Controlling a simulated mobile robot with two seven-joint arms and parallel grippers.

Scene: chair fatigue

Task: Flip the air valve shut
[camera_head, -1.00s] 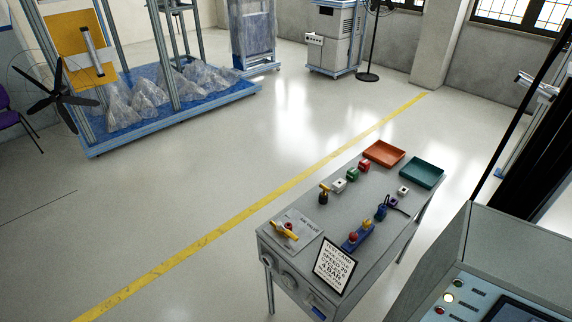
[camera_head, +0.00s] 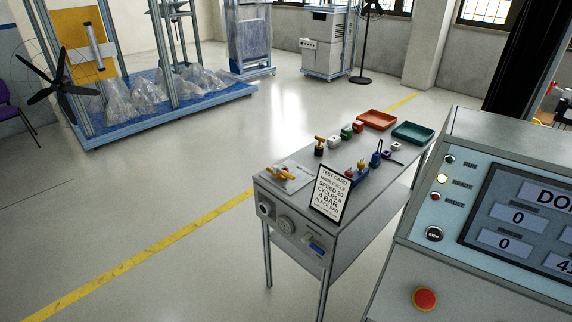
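The air valve (camera_head: 281,173), with a yellow lever handle, sits on a light labelled plate (camera_head: 298,183) at the near left corner of the grey table (camera_head: 345,217). Its lever lies slanted across the plate; the small size makes its exact setting hard to tell. Neither of my grippers shows in the head view.
A test card (camera_head: 331,191) stands at the table's front edge, right of the valve. Several small coloured parts, an orange tray (camera_head: 377,119) and a teal tray (camera_head: 413,132) lie farther back. A control console (camera_head: 400,284) stands close at right. Floor left of the table is clear.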

